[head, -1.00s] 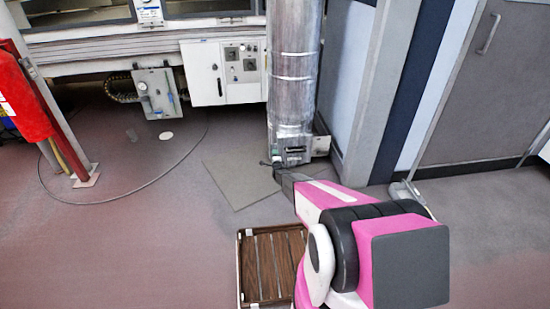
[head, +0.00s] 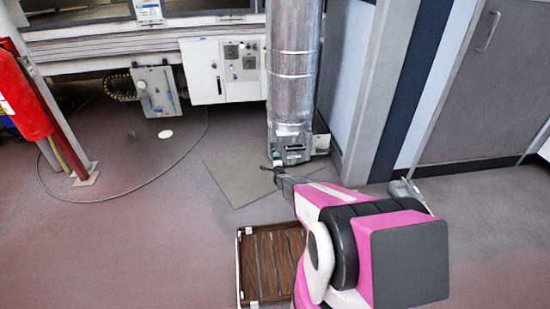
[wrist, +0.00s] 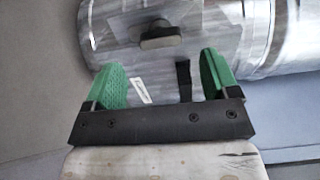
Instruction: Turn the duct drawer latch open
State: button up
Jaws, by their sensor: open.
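The silver duct (head: 292,75) stands upright on the floor, with a drawer front (head: 293,158) and a dark handle (head: 294,149) at its foot. In the wrist view a dark, rounded knob (wrist: 160,35), which looks like the latch, sticks out from the duct face (wrist: 215,35). A short black strip (wrist: 184,80) shows below it, between the fingers in the picture. My gripper (head: 266,168) is at the duct's foot, to the left. In the wrist view my gripper (wrist: 165,75) has its green-padded fingers wide apart with nothing held. The knob lies beyond the fingertips, apart from them.
A slatted brown crate (head: 270,265) is on the floor beside my arm. A flat grey floor plate (head: 235,180) lies by the duct. A white box (head: 321,143) adjoins the duct's right side. A red post (head: 70,160) stands left, with a cable loop (head: 110,201) on the floor.

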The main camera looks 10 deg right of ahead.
jog(key=s, duration=0.5)
